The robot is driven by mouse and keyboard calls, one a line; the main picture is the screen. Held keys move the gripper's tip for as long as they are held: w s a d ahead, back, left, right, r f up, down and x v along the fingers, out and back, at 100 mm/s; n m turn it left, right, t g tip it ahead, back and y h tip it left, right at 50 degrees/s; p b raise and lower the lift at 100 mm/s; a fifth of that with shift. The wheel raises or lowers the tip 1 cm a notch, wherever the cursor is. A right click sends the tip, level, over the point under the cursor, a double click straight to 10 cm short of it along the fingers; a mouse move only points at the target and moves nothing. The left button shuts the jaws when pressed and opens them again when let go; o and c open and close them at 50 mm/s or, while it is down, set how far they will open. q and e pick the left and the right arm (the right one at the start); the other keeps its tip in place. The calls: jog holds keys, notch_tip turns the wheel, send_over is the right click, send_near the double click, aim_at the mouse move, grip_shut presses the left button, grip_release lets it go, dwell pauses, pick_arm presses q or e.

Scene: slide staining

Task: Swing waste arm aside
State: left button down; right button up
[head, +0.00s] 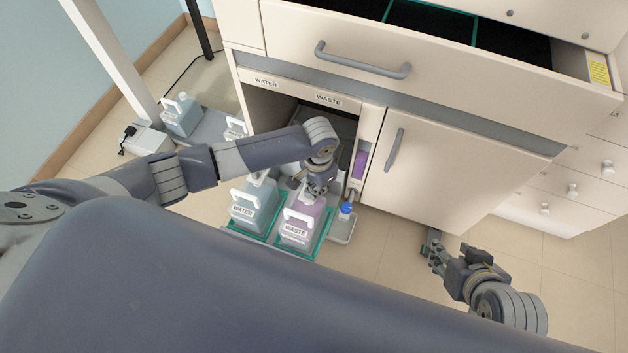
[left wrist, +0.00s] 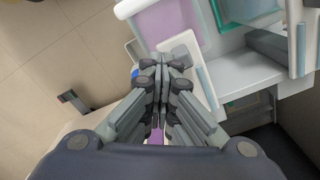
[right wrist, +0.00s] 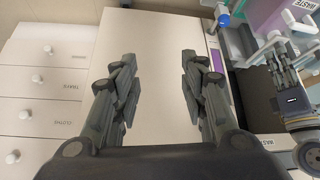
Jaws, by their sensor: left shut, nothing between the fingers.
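The waste container (head: 300,222), filled with pale purple liquid and labelled WASTE, stands on a green-edged pull-out tray at the cabinet front. A blue-tipped fitting (head: 346,208) is just right of it, above a small pale tray; I cannot tell how much of the waste arm this is. The blue part also shows in the left wrist view (left wrist: 134,73) and right wrist view (right wrist: 223,18). My left gripper (head: 316,190) is shut and empty over the back of the waste container, its tips near the white handle (left wrist: 185,52). My right gripper (right wrist: 157,75) is open and empty by the cabinet door.
A water container (head: 256,202) stands left of the waste container. The open cabinet bay is behind, with a closed door (head: 440,165) to its right. An open drawer (head: 430,85) overhangs above. More containers (head: 182,114) stand at the left.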

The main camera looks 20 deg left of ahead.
pick_arm(q)
jog(key=shift+s+d+f, duration=0.1)
jog(key=shift+s+f, duration=0.2)
jog(key=shift+f, duration=0.1)
pick_arm(e)
jog(key=shift+w, duration=0.1)
pick_arm(q)
jog(key=shift+f, duration=0.25)
jog(key=shift+w+f, duration=0.1)
jog(key=shift+f, duration=0.25)
jog(key=shift+w+f+b, duration=0.15)
jog(key=shift+f+b, duration=0.25)
jog(key=shift+f, duration=0.4)
pick_arm(e)
jog(key=shift+w+a+r+t+y, duration=0.1)
jog(key=shift+w+a+r+t, duration=0.15)
jog(key=shift+w+r+t, duration=0.35)
jog(key=shift+w+a+r+t+y, duration=0.1)
jog(key=shift+w+a+r+t, duration=0.2)
jog(key=shift+w, duration=0.55)
jog(key=shift+w+a+r+t+y, duration=0.1)
jog(key=shift+w+a+r+t, duration=0.15)
jog(key=shift+w+r+t, duration=0.35)
jog(key=shift+w+f, duration=0.1)
jog(key=shift+f, duration=0.05)
